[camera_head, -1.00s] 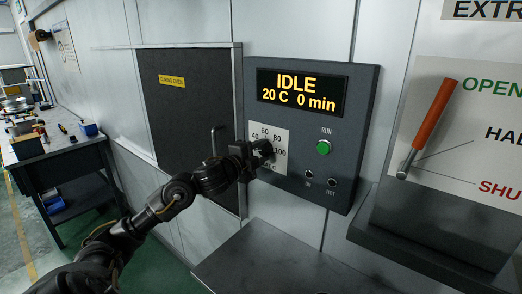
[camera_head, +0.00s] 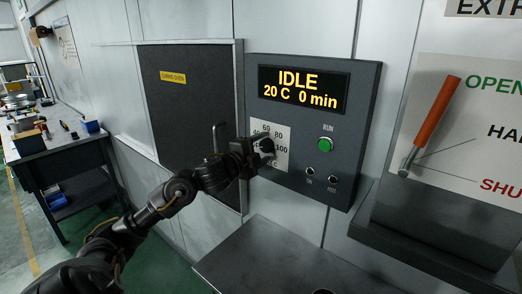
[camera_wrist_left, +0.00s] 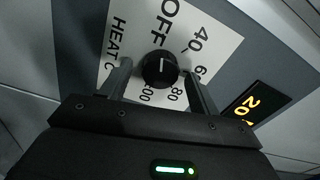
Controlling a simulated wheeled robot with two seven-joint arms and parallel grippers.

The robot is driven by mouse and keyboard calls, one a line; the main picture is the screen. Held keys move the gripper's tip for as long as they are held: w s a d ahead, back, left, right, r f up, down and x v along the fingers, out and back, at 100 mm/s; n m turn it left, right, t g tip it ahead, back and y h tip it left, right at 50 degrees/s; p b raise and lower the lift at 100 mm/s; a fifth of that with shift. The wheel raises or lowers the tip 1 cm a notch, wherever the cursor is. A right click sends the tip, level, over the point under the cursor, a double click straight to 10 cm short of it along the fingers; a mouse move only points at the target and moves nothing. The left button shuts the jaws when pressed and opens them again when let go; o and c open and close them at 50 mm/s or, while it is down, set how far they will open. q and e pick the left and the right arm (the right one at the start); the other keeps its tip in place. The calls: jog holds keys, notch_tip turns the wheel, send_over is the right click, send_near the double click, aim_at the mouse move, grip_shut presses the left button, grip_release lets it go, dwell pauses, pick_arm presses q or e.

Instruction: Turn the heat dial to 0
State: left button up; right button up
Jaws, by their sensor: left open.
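The heat dial (camera_head: 267,146) is a round black knob on a white scale plate on the oven's control panel. In the left wrist view the dial (camera_wrist_left: 160,70) shows a white mark pointing up toward the word OFF. The scale reads OFF, 40, 60, 80, 100, with HEAT C beside it. My left gripper (camera_head: 262,149) is at the dial. In the left wrist view its open fingers (camera_wrist_left: 160,80) stand on either side of the knob; I cannot tell whether they touch it. My right gripper is not in view.
The display (camera_head: 302,90) reads IDLE, 20 C, 0 min. A green RUN button (camera_head: 325,144) and two small lamps sit right of the dial. A dark oven door (camera_head: 187,120) is left. An orange-handled lever (camera_head: 430,120) is right. A grey ledge (camera_head: 270,262) lies below.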

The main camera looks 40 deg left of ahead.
pick_arm(q)
jog(key=shift+s+f, duration=0.1)
jog(key=shift+s, duration=0.4)
jog(key=s+b, duration=0.2)
jog(key=s, duration=0.8)
jog(key=shift+b, duration=0.35)
jog(key=shift+w+d, duration=0.1)
